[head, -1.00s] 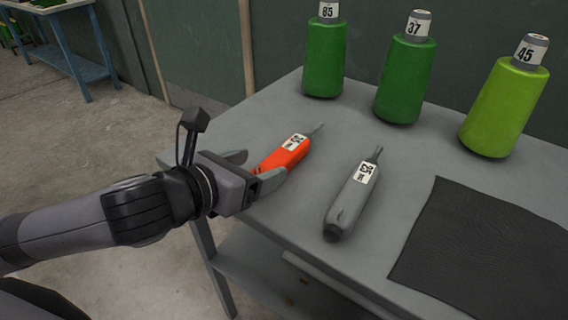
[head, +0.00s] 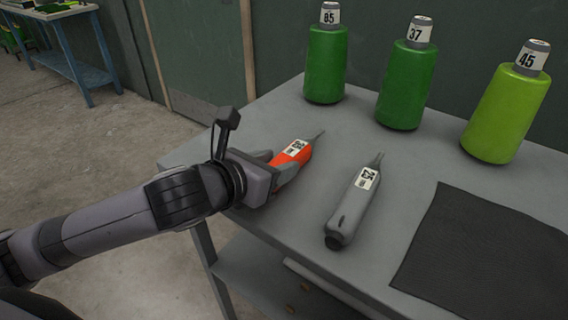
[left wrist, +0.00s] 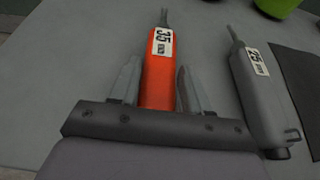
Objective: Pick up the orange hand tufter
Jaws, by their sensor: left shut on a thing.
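The orange hand tufter (head: 293,153) has a white number label and a thin grey tip. It is at the left part of the grey table, its tip pointing toward the back. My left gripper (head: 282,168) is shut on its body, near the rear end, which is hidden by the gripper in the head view. In the left wrist view the orange tufter (left wrist: 159,82) stands between the two fingers, label facing up. I cannot tell any gap between it and the table. My right gripper is not in view.
A grey hand tufter (head: 352,210) lies just right of the orange one. Two dark green cones (head: 325,65) and a light green cone (head: 505,112) stand along the back. A dark mat (head: 485,255) covers the front right. The table (head: 270,118) is bare at the back left.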

